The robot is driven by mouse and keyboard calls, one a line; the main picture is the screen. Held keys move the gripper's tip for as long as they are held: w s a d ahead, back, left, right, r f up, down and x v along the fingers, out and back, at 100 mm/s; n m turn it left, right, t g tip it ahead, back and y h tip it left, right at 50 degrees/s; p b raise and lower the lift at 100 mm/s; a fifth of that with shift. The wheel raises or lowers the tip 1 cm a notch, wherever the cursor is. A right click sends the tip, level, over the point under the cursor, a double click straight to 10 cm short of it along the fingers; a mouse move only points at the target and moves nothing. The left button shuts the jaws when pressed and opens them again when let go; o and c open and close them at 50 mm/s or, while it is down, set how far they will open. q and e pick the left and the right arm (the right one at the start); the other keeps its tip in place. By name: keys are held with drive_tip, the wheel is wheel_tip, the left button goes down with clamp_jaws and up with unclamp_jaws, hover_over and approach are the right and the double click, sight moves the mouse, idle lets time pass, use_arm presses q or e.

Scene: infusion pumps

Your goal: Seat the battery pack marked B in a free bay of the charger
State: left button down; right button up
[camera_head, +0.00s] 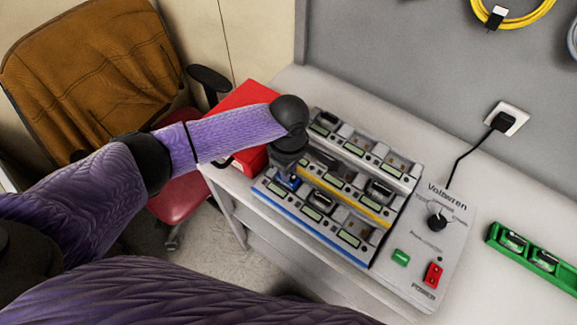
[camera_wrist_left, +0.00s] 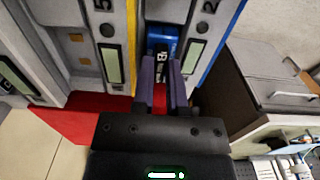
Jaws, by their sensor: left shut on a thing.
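The charger (camera_head: 418,236) stands on the bench in the head view, with several bays in rows edged in blue and yellow. My left gripper (camera_head: 287,180) is over the left end of the blue-edged row. In the left wrist view my left gripper (camera_wrist_left: 162,88) is shut on a blue and black battery pack (camera_wrist_left: 161,46) marked B. The pack sits between the fingers, in line with a bay beside the blue edge. How deep it sits cannot be told; the fingers hide part of it. My right gripper is out of view.
Other bays hold packs. A red box (camera_head: 250,98) is behind my left arm, close to the charger. A green holder (camera_head: 528,258) with cells lies at the right. A black cable (camera_head: 467,152) runs from the charger to a wall socket. A chair (camera_head: 95,75) stands at the left.

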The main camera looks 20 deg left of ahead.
use_arm(q)
drive_tip(key=shift+f, duration=0.15)
drive_tip(key=c, duration=0.6)
unclamp_jaws()
wheel_tip(320, 180, up, 10)
drive_tip(key=p, duration=0.3)
drive_tip(key=shift+f, duration=0.1)
